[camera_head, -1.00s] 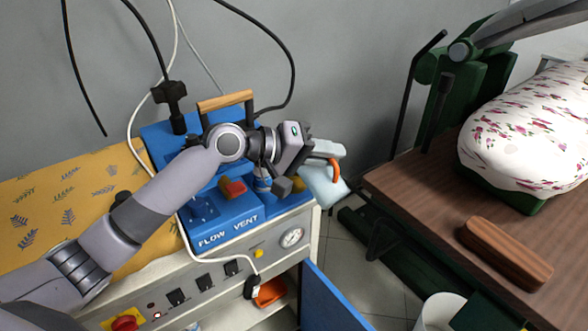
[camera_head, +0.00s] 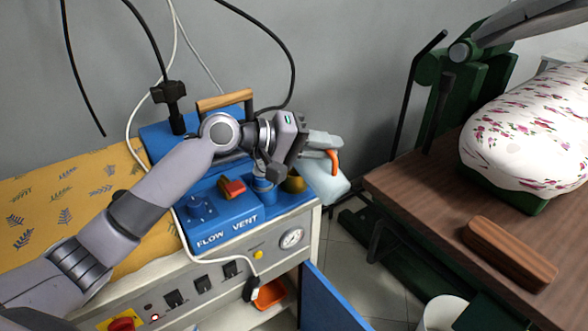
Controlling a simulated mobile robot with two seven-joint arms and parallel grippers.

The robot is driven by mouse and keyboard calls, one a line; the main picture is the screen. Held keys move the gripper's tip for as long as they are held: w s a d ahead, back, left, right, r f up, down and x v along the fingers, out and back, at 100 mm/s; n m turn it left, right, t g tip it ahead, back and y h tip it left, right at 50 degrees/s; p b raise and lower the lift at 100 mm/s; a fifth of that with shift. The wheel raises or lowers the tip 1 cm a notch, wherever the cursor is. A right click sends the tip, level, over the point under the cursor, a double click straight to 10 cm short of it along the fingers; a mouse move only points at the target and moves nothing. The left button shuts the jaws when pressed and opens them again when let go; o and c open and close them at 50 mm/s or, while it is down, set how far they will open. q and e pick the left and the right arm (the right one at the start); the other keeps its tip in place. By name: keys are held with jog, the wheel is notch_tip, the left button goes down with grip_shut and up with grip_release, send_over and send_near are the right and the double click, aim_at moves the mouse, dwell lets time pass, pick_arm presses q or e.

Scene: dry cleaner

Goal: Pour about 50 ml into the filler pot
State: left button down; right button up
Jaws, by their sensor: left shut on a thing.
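My left gripper (camera_head: 305,143) is shut on a pale blue-grey vessel (camera_head: 324,183) with an orange part like a handle or trigger. It holds the vessel in the air at the right end of the blue steam unit (camera_head: 228,220). The gripper covers part of the vessel, so its opening and contents cannot be seen and its tilt is hard to judge. A small brass-coloured pot (camera_head: 293,184), which looks like the filler pot, stands on the unit's right corner, just below and left of the vessel. The gripper partly hides this pot. My right gripper is out of view.
A red switch (camera_head: 232,188), a blue knob (camera_head: 200,208) and a blue cylinder (camera_head: 263,190) stand on the unit beside the pot. A wooden-handled lid or frame (camera_head: 224,100) rises behind. A brown table (camera_head: 410,190) with a floral-covered press form stands right, across a floor gap.

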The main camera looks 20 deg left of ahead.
pick_arm(q)
jog(key=shift+w+a+r+n+h, duration=0.15)
jog(key=shift+w+a+r+n, duration=0.1)
jog(key=shift+w+a, duration=0.15)
jog(key=shift+w+a+r+n+h, duration=0.15)
jog(key=shift+w+a+r+n, duration=0.15)
jog(key=shift+a, duration=0.2)
dwell(1.5)
jog(key=shift+w+a+r+n+h, duration=0.1)
jog(key=shift+w+a+n+h, duration=0.05)
jog(key=shift+n+h, duration=0.15)
dwell(0.6)
